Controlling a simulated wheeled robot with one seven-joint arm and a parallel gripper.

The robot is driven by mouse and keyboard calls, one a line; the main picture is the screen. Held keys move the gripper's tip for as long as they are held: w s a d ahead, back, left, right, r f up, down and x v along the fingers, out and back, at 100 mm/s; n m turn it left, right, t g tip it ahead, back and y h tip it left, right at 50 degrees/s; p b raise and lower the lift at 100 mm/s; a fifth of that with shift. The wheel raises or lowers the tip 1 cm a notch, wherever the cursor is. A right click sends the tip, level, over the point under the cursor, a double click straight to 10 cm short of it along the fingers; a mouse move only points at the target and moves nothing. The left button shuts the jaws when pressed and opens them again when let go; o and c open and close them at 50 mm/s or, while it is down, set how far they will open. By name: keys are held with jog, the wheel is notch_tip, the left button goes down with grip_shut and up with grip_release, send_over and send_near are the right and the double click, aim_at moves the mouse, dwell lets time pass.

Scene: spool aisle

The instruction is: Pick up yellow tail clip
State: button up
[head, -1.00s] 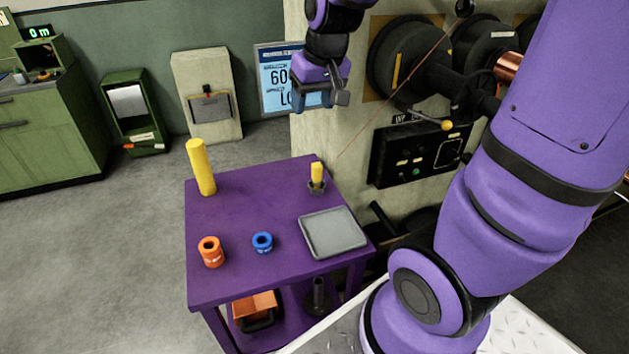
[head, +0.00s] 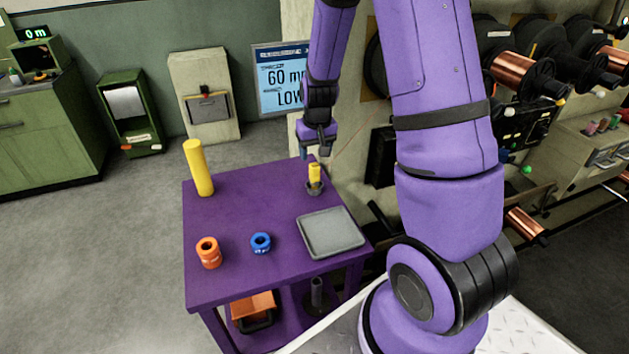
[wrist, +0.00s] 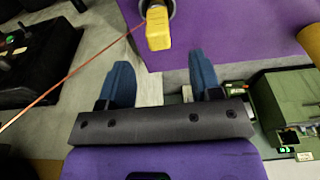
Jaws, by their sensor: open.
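The yellow tail clip (head: 314,174) stands upright in a small dark round holder (head: 315,188) near the back right of the purple table. In the wrist view the clip (wrist: 158,28) is at the top middle, with a thin copper wire (wrist: 72,72) running from it to the lower left. My gripper (head: 317,153) is above and just behind the clip in the head view, apart from it. In the wrist view its two blue fingers (wrist: 162,82) are spread with nothing between them. The clip lies beyond the fingertips.
The purple table (head: 235,215) also carries a tall yellow cylinder (head: 199,168), an orange ring piece (head: 208,252), a blue ring piece (head: 261,243) and an empty grey tray (head: 331,249). Black and copper spools (head: 525,72) are at the right. The table's middle is clear.

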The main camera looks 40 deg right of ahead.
aim_at(315, 165)
jog(key=shift+w+d+f, duration=0.1)
jog(key=shift+w+f, duration=0.05)
jog(key=shift+f, duration=1.15)
jog(key=shift+w+d+f, duration=0.1)
jog(key=shift+w+f, duration=0.05)
jog(key=shift+f, duration=1.15)
jog(key=shift+w+d+f, duration=0.1)
jog(key=shift+w+f, duration=0.05)
jog(key=shift+f, duration=1.15)
jog(key=shift+c, duration=0.4)
jog(key=c, duration=0.9)
